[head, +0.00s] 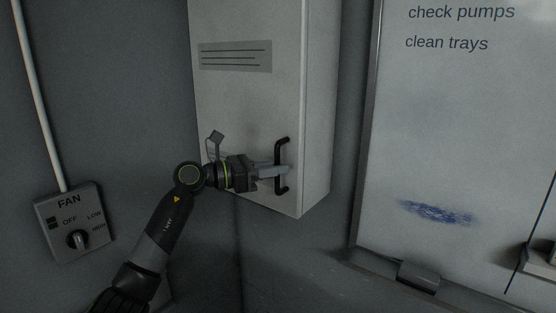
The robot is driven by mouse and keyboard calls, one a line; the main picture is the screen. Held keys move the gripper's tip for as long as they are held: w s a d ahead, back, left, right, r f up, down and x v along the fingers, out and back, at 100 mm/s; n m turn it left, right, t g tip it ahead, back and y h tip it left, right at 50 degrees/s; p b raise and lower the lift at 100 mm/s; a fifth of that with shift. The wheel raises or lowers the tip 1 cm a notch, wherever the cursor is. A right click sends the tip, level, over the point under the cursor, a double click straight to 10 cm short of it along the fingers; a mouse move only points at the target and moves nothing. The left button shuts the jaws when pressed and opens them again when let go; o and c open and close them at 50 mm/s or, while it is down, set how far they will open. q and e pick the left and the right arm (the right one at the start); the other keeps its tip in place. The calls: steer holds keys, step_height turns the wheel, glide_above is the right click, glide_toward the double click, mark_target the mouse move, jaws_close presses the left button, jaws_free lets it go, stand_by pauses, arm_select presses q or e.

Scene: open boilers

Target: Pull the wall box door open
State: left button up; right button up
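The wall box (319,100) is a pale grey cabinet on the wall, in the upper middle of the head view. Its door (245,105) is the front face, which looks closed, flush with the box side. A black bar handle (282,145) stands upright near the door's lower right edge. My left gripper (279,171) reaches in from the left, with its grey fingers at the middle of the handle. The fingers overlap the bar in this view; I cannot tell whether they are shut on it. My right gripper is not in view.
A fan switch box (72,222) with a knob and a conduit (40,95) is on the wall at left. A whiteboard (455,130) with writing and a blue smudge hangs at right, with a small ledge piece (418,275) below. A wall gap separates it from the box.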

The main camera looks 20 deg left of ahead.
arm_select(q)
steer(key=shift+w+d, duration=0.25)
steer(key=shift+d, duration=0.15)
jaws_close()
